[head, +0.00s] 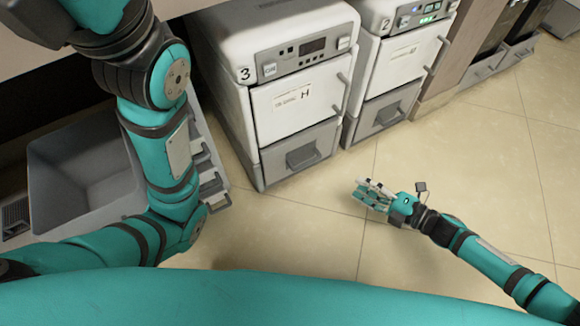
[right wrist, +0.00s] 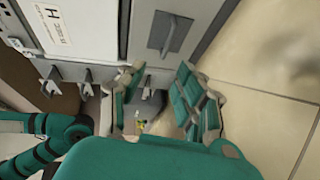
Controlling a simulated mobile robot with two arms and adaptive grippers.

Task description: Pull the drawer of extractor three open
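Extractor three (head: 290,70) is a white cabinet marked 3, with a control panel and a closed white door marked H. Its grey drawer (head: 322,138) sits below the door and looks shut, with a dark handle (head: 303,156) on its front. In the right wrist view a grey drawer front with a dark handle (right wrist: 172,36) shows beside the H-marked door. My right gripper (head: 371,194) is open and empty, above the floor in front of the cabinets, to the right of and apart from the drawer handle. It also shows in the right wrist view (right wrist: 160,95), fingers spread. My left gripper is out of view.
Extractor two (head: 398,62) stands close on the right, with its own grey drawer (head: 384,118). A grey open bin (head: 75,165) stands at the left, partly behind my left arm. The tiled floor (head: 440,150) in front of the cabinets is clear.

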